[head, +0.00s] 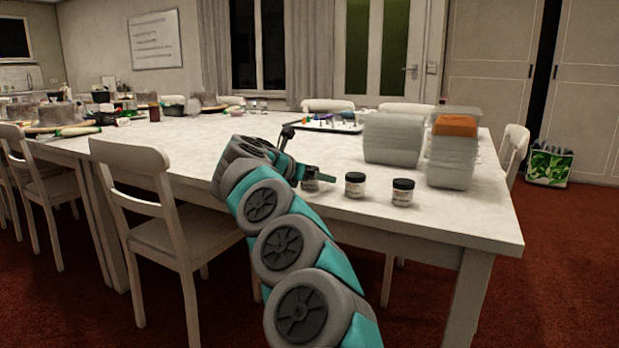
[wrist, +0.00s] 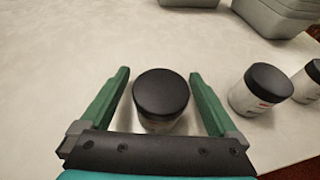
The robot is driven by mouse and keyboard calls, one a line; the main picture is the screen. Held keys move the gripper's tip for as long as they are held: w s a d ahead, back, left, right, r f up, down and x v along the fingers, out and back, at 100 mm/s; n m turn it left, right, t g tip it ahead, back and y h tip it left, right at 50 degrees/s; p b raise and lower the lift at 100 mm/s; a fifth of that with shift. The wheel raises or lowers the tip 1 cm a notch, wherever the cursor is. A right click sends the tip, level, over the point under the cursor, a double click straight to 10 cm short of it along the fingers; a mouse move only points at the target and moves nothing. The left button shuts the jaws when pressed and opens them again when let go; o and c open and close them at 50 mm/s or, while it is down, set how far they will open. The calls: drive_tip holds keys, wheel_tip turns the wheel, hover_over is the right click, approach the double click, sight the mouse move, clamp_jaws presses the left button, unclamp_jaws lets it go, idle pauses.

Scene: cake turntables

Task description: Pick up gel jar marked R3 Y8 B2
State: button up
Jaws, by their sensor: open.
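Three small jars with black lids and pale bodies stand in a row near the front edge of the white table (head: 450,222). The left jar (head: 311,186) is partly hidden by my gripper (head: 312,172). The middle jar (head: 355,185) and the right jar (head: 402,192) stand clear. In the wrist view, one black-lidded jar (wrist: 161,95) is between the two green fingers of my open gripper (wrist: 160,85), with a gap on each side. Two more jars (wrist: 261,89) (wrist: 309,82) stand to its right. Markings are too small to read, so I cannot tell which jar is R3 Y8 B2.
Stacked clear containers (head: 392,139) and another stack with an orange item (head: 455,126) stand behind the jars. A tray of small items (head: 330,124) lies farther back. A chair (head: 135,165) stands at the near side. The tabletop left of the jars is clear.

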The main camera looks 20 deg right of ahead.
drive_tip(key=shift+w+d+f, duration=0.1)
drive_tip(key=shift+w+d, duration=0.05)
drive_tip(key=shift+d, duration=0.1)
drive_tip(key=c, duration=1.5)
